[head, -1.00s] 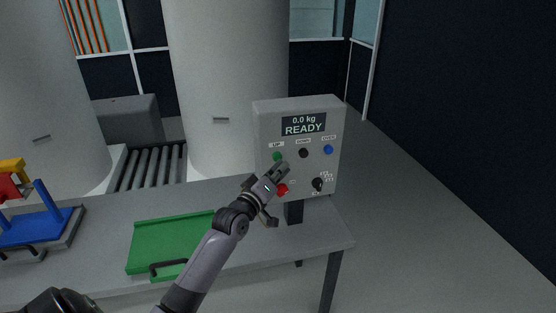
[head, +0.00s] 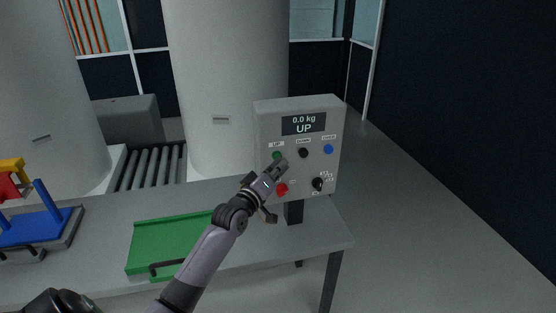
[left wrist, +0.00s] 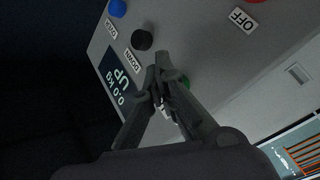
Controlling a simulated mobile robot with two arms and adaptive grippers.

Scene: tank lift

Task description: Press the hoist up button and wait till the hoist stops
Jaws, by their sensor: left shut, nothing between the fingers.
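The grey control box (head: 265,125) stands on a post at the right end of the bench. Its display (head: 303,124) reads "0.0 kg UP". The green UP button (head: 277,155) is at the left of the button row, and it also shows in the left wrist view (left wrist: 185,80), partly behind a fingertip. My left gripper (head: 281,165) is shut and empty, its tips at the green button. It also shows in the left wrist view (left wrist: 162,62). Contact looks likely, but how far the button is pushed is hidden. My right gripper is not in view.
Black (head: 303,153) and blue (head: 328,149) buttons sit right of the green one. A red button (head: 282,189) and a black knob (head: 317,184) are below. A green tray (head: 170,240) and a blue-framed tray (head: 35,230) lie on the bench (head: 110,215). Large pale tanks (head: 228,80) stand behind.

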